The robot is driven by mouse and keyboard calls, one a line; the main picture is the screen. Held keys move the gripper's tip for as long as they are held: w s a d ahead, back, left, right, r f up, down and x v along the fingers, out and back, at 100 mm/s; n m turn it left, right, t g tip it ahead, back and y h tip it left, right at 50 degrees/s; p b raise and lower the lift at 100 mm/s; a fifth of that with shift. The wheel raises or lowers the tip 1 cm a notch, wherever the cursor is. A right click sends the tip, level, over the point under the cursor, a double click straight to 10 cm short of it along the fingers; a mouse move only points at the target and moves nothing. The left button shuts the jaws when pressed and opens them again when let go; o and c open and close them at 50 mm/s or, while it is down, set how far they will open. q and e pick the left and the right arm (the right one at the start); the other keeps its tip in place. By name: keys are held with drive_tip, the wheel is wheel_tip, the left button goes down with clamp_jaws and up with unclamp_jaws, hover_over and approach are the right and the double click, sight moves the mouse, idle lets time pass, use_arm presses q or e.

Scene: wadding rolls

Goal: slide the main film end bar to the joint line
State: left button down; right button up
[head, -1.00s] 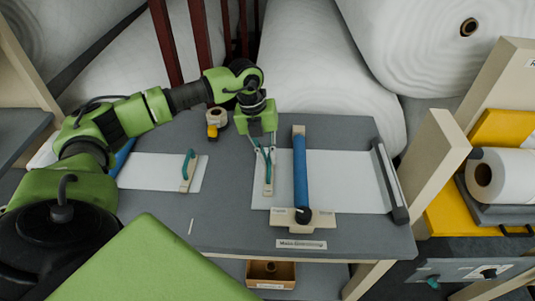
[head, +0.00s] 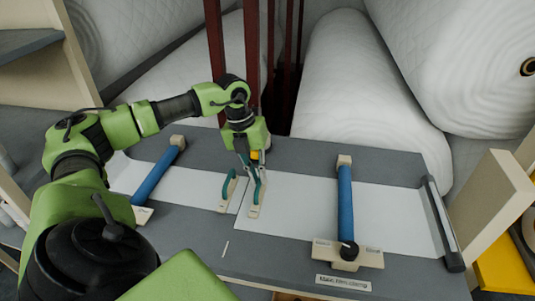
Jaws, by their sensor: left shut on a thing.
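The main film (head: 300,215) is a white sheet on the right half of the grey table. Its end bar (head: 254,211) is a pale strip with a teal handle at the sheet's left edge. My left gripper (head: 257,180) is shut on that handle from above. A second white film (head: 195,185) lies to the left, with a similar pale end bar (head: 223,207) and teal handle. The two bars are close together with a narrow strip between them. A short white line (head: 225,248) on the table front lies roughly in line with the gap. My right gripper is not in view.
A blue roller (head: 345,205) crosses the main film, with a dark knob on a pale plate (head: 348,257) at its front. Another blue roller (head: 158,172) crosses the left film. A dark bar (head: 441,220) stands at the right end. Large white rolls (head: 375,70) lie behind.

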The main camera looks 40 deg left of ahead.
use_arm(q)
drive_tip(key=shift+a, duration=0.15)
drive_tip(key=c, duration=2.1)
unclamp_jaws()
drive_tip(key=shift+s+a, duration=0.1)
drive_tip(key=shift+s, duration=0.05)
drive_tip(key=shift+c, duration=0.2)
drive_tip(key=shift+r, duration=0.4)
drive_tip(key=v, duration=1.1)
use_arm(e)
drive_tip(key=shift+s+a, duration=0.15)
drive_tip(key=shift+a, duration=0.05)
use_arm(q)
drive_tip(key=shift+s+a+r, duration=0.1)
drive_tip(key=shift+r, duration=0.05)
